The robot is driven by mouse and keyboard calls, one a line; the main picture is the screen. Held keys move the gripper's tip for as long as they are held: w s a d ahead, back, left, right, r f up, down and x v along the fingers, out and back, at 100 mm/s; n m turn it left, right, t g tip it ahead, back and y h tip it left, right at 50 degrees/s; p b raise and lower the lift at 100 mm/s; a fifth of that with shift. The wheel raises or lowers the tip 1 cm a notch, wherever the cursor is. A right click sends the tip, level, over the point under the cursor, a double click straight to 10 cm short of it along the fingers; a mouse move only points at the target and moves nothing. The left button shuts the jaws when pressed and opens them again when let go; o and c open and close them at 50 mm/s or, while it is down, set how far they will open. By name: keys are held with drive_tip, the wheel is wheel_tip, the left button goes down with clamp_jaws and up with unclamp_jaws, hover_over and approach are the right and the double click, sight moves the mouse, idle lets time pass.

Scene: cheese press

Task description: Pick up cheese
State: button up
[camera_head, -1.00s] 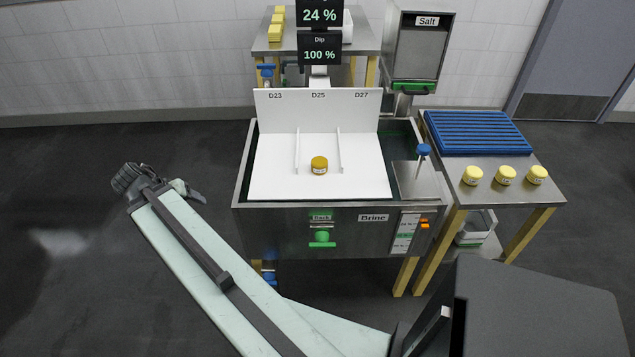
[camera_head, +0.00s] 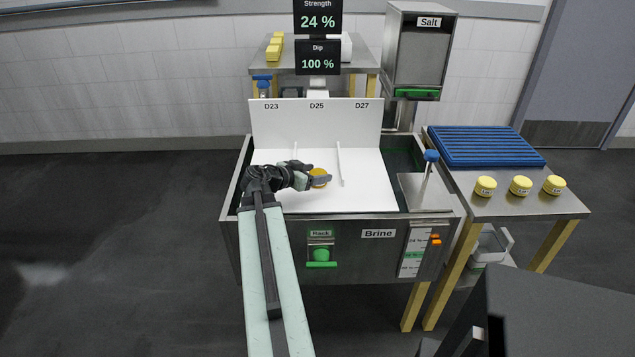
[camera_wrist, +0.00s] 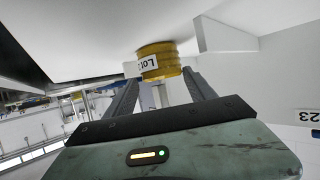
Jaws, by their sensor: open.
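A round yellow cheese (camera_head: 319,179) sits on the white rack (camera_head: 365,195) in the brine tank, in the middle lane marked D25. In the wrist view the cheese (camera_wrist: 158,62) carries a "Lot" label, partly cut off. My gripper (camera_head: 311,176) reaches in from the left and is open at the cheese. In the wrist view my gripper's two fingers (camera_wrist: 160,78) point at the cheese, one towards each side of it. I cannot tell whether either finger touches it. The gripper hides part of the cheese and the left divider in the head view.
Low dividers (camera_head: 340,163) flank the middle lane; a tall white back panel (camera_head: 290,115) stands behind. Three yellow cheeses (camera_head: 520,185) stand on the side table at right, by a blue slatted mat (camera_head: 484,147). A blue-topped post (camera_head: 431,157) rises at the tank's right.

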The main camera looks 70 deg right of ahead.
sight(324, 172)
drive_tip(key=b+x, duration=0.1)
drive_tip(key=x, duration=0.1)
drive_tip(key=b+x, duration=0.1)
drive_tip(key=x, duration=0.1)
drive_tip(key=shift+w+d+f, duration=0.15)
drive_tip(key=shift+f, duration=0.2)
drive_tip(key=shift+d+f, duration=0.1)
drive_tip(key=shift+d, duration=0.2)
drive_tip(key=c, duration=1.2)
wheel_tip(324, 172, up, 10)
drive_tip(key=p, duration=1)
drive_tip(key=shift+r, duration=0.25)
drive_tip(key=shift+c, duration=0.2)
